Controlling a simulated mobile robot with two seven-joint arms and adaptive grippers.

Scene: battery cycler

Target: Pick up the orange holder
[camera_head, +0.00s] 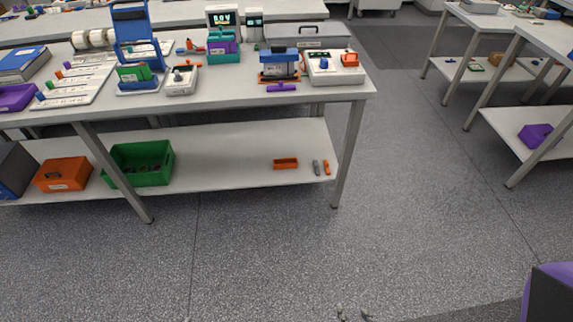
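Several orange things are in view, and I cannot tell for sure which is the orange holder. A small orange open box (286,163) lies on the lower shelf of the near table. An orange block-like piece (350,59) sits on a white device on the tabletop. A larger orange box (62,174) stands at the left of the lower shelf. Two small grey tips show at the bottom edge of the picture, far from the table; they may be fingertips of my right gripper, but too little shows. My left gripper is not in view.
The near table (330,94) carries blue stands, white devices and a grey case. Its lower shelf (225,172) also holds a green crate (143,163). Table legs (349,150) stand at the front. The floor (410,200) ahead and right is clear. Another table (548,38) stands right.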

